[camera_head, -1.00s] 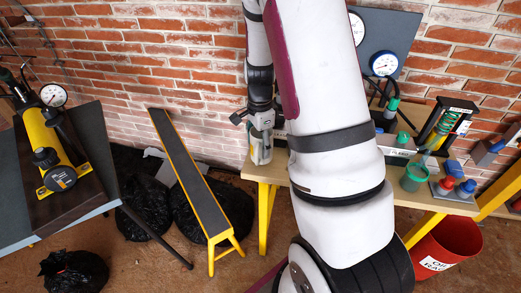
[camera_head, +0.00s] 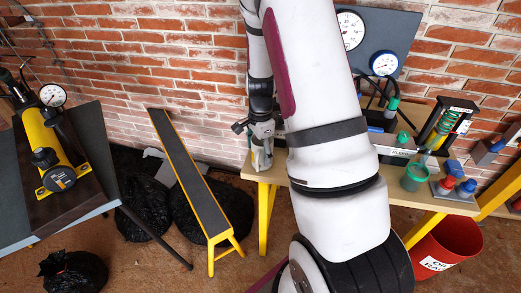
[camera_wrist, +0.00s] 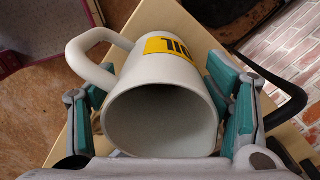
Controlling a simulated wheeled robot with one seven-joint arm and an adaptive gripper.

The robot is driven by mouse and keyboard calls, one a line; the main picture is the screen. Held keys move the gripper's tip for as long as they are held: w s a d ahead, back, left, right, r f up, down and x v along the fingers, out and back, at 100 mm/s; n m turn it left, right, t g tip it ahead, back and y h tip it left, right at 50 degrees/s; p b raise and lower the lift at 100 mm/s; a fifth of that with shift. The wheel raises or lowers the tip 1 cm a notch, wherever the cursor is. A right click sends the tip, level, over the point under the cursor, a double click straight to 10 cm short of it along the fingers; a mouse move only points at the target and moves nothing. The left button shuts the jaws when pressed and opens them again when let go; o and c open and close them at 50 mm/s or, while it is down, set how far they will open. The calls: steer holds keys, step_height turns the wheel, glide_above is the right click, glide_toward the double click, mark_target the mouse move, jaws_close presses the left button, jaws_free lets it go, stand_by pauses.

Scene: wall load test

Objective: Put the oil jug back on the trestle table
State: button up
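The oil jug (camera_wrist: 160,118) is off-white with a yellow label reading "OIL" and a loop handle at its upper left in the wrist view. Its open mouth faces the wrist camera. My gripper (camera_wrist: 160,85) has its teal-padded fingers on both sides of the jug, close to its wall; whether both pads press on it is unclear. In the head view my gripper (camera_head: 261,150) points down at the left end of the trestle table (camera_head: 283,175), with the jug mostly hidden by the fingers. The tabletop lies behind the jug in the wrist view; contact with it is not clear.
On the table's right part stand a green cup (camera_head: 414,178), a spring device (camera_head: 447,125) and colored bottles. A red bin (camera_head: 445,243) is on the floor. A narrow dark ramp (camera_head: 190,175) stands left of the table. A black hose (camera_wrist: 285,95) lies right of my gripper.

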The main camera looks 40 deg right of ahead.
steer(key=shift+r, duration=0.15)
step_height(320, 180, up, 12)
steer(key=s+a+r+n+t, duration=0.1)
steer(key=s+a+r+n, duration=0.3)
steer(key=a+r+n, duration=0.15)
steer(key=s+a+r+n+t, duration=0.1)
steer(key=s+a+r+n, duration=0.25)
steer(key=a+r, duration=0.3)
steer(key=s+a+r+n, duration=0.2)
steer(key=s+a+n, duration=0.1)
steer(key=s+n, duration=0.2)
steer(key=s+a+r+n+t, duration=0.1)
steer(key=s+a+r+n, duration=0.2)
steer(key=s+n, duration=0.3)
steer(key=s+a, duration=0.1)
steer(key=s, duration=0.3)
steer(key=shift+n+p, duration=0.3)
steer(key=shift+p, duration=0.1)
steer(key=shift+a, duration=0.1)
